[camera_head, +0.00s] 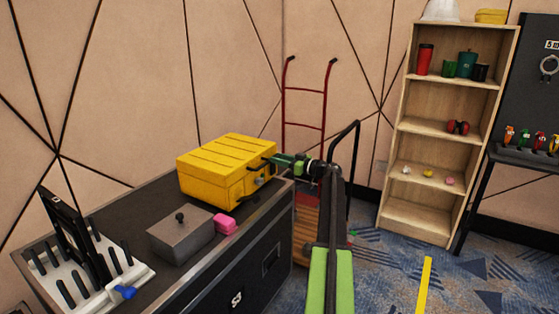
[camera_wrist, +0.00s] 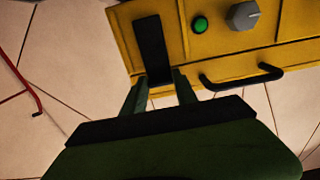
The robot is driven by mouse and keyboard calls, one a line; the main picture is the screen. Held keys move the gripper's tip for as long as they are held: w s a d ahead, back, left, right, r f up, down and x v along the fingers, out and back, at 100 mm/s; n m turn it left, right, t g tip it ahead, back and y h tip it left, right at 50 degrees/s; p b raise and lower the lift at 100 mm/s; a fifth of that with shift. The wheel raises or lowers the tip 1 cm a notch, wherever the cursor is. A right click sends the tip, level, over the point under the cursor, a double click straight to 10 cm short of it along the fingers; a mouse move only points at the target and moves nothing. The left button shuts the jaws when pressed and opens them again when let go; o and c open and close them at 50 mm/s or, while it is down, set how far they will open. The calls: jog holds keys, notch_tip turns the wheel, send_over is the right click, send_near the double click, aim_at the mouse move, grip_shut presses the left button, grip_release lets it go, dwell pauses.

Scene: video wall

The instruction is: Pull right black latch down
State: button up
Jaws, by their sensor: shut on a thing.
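A yellow toolbox (camera_head: 222,168) stands closed on the black case. A black latch (camera_wrist: 151,45) shows on its front in the wrist view, beside a green button (camera_wrist: 200,24), a grey knob (camera_wrist: 243,15) and a black handle (camera_wrist: 243,77). My gripper (camera_head: 273,162) is at the box's right front edge in the head view. In the wrist view my gripper's fingers (camera_wrist: 159,80) are on either side of the latch's end, shut on it. The fingers partly hide that end. A second latch cannot be made out clearly.
On the black case (camera_head: 262,235) are a grey lidded box (camera_head: 180,235), a pink block (camera_head: 224,224) and a white rack (camera_head: 90,275) with black tools. A red hand truck (camera_head: 304,100) stands behind, near a wooden shelf (camera_head: 410,130). Carpet is open at lower right.

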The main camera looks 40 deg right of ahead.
grip_shut()
dwell(0.8)
jog(key=shift+a, duration=0.1)
